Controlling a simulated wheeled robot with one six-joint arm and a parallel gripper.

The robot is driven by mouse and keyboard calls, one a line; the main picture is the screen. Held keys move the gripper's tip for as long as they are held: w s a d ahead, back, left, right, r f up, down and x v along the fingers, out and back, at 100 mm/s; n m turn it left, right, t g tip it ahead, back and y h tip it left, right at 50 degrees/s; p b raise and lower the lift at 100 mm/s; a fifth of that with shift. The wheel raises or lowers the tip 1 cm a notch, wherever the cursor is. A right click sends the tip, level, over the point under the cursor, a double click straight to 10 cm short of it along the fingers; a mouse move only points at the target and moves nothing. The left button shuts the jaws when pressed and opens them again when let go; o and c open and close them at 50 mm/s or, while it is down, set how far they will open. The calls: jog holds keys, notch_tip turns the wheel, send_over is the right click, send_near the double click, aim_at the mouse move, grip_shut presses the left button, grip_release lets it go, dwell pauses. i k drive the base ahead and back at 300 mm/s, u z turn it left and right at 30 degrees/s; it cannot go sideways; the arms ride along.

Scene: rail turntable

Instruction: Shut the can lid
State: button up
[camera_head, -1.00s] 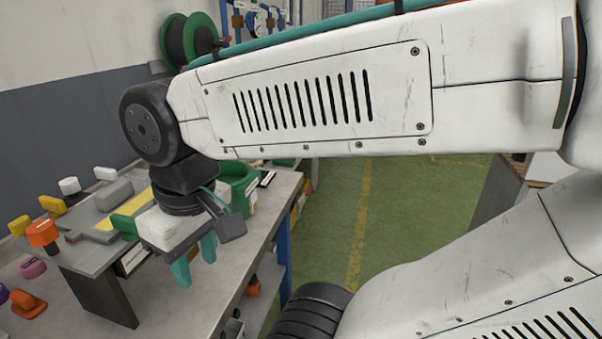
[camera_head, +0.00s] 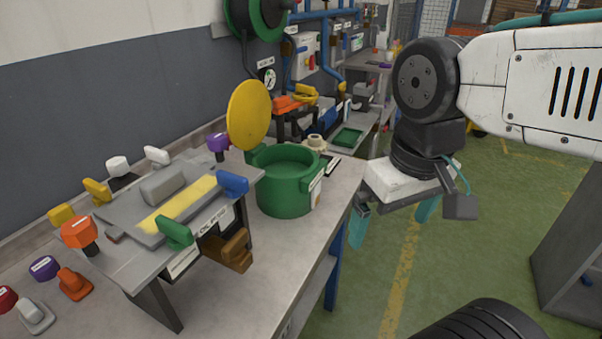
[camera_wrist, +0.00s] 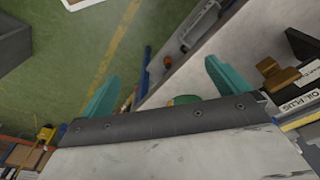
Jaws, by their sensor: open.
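The green can (camera_head: 287,183) stands on the workbench with its round mouth open. Its yellow round lid (camera_head: 249,115) stands raised, near upright, at the can's left back rim. My gripper (camera_head: 394,219) is to the right of the can, past the bench's edge and over the floor, with teal fingers pointing down, open and empty. In the wrist view the two fingers of my gripper (camera_wrist: 158,88) are wide apart. A small green part, probably the can (camera_wrist: 184,100), shows just past the gripper body there; most of it is hidden.
A grey raised panel (camera_head: 130,255) with several coloured handles and knobs stands left of the can. The green floor right of the bench (camera_head: 232,311) is open, with a dark cabinet (camera_head: 578,235) at far right.

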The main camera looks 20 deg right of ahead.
aim_at(250, 111)
jog(key=z, duration=0.5)
jog(key=k, duration=0.65)
jog(key=z, duration=0.9)
jog(key=i, duration=1.35)
jog(key=u, duration=1.05)
jog(key=i, duration=0.5)
jog(key=u, duration=0.45)
